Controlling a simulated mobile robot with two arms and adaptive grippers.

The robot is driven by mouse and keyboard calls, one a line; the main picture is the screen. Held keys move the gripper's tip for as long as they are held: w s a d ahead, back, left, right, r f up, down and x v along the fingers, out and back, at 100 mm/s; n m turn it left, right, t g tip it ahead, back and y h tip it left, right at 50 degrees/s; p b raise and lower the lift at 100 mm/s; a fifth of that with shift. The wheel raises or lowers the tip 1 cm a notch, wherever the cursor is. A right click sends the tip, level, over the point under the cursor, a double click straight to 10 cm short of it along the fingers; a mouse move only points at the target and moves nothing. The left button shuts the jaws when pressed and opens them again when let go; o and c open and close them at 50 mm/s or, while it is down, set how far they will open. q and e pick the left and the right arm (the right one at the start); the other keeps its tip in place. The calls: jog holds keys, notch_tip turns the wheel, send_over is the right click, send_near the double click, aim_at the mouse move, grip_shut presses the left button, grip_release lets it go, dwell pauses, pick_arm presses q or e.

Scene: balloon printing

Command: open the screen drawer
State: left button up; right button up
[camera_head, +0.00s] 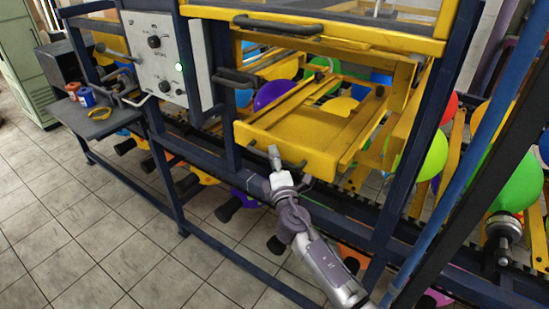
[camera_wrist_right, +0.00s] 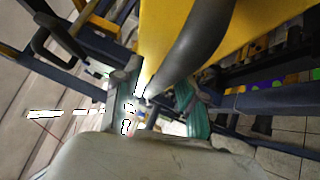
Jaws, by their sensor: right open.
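The screen drawer (camera_head: 290,135) is a yellow frame that juts out from the front of the machine in the head view. My right gripper (camera_head: 289,167) is at its front edge, by the dark handle (camera_head: 294,165). In the right wrist view the dark curved handle (camera_wrist_right: 198,40) stands off the yellow front panel (camera_wrist_right: 240,35). The fingers of my right gripper (camera_wrist_right: 158,95) are apart, with the handle's end close to them. I cannot tell whether they touch it. My left gripper is not in view.
Blue posts and rails (camera_head: 195,140) frame the machine. Another dark handle (camera_head: 278,25) is on the upper yellow frame. Coloured balloons surround the drawer. Tiled floor is clear at left.

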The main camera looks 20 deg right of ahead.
jog(key=shift+c, duration=0.3)
grip_shut()
